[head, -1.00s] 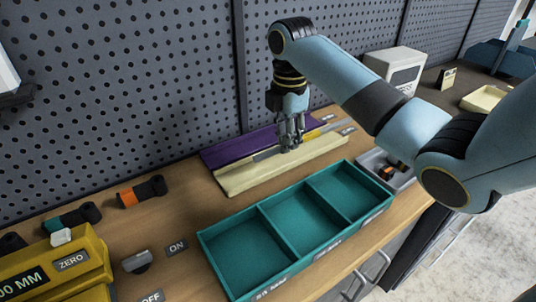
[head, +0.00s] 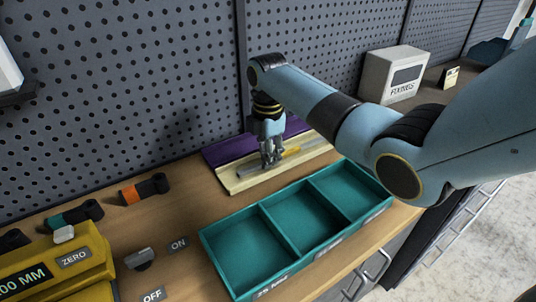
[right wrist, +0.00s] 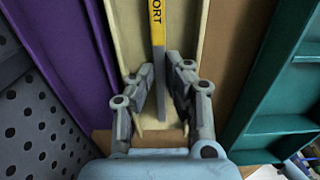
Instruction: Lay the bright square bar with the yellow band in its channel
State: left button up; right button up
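The bright square bar (head: 247,171) is a slim grey bar with a yellow band (head: 291,151). The right wrist view shows its grey end (right wrist: 160,100) and the yellow band (right wrist: 157,22) with dark lettering. My arm hides the right end. My left gripper is out of view.
A purple strip (head: 222,153) lies behind the cream channel, against the pegboard (head: 120,90). A teal three-part tray (head: 262,212) stands in front. A yellow device (head: 90,262) and orange-banded black piece (head: 146,189) are at left. The wood between them and the channel is clear.

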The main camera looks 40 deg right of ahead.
jog(key=shift+o, duration=0.9)
notch_tip(320, 180, up, 12)
jog(key=shift+b, duration=0.3)
dwell(0.4)
